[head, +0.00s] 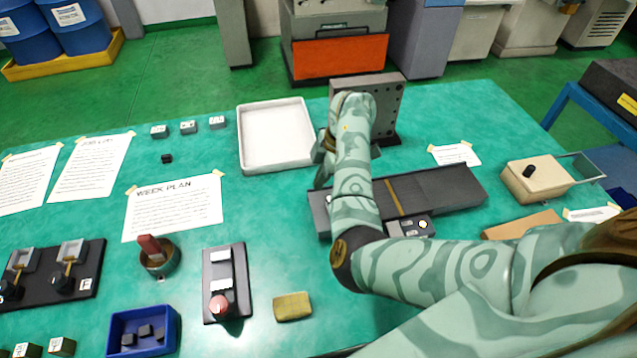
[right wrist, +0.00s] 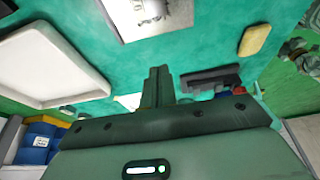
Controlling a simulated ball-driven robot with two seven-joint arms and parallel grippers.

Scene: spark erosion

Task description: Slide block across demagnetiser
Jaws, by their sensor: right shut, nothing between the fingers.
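A long dark flat plate (head: 440,190) with a brass strip across it, which looks like the demagnetiser, lies on the green table, partly hidden by my right arm. A small control box with a knob (head: 410,227) sits at its front edge. My right gripper (head: 322,168) is above the plate's left end, largely hidden by its own wrist; in the right wrist view its fingers (right wrist: 158,85) are together and empty. Three small grey blocks with white labels (head: 189,127) stand at the back left; I cannot tell which block is meant. My left gripper is not in view.
A white tray (head: 241,140) and a dark upright angle plate (head: 390,90) stand behind. A beige box with a knob (head: 535,182) is at right. A blue bin (head: 115,325), a dark switch panel (head: 236,262) and a yellow pad (head: 292,306) are in front.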

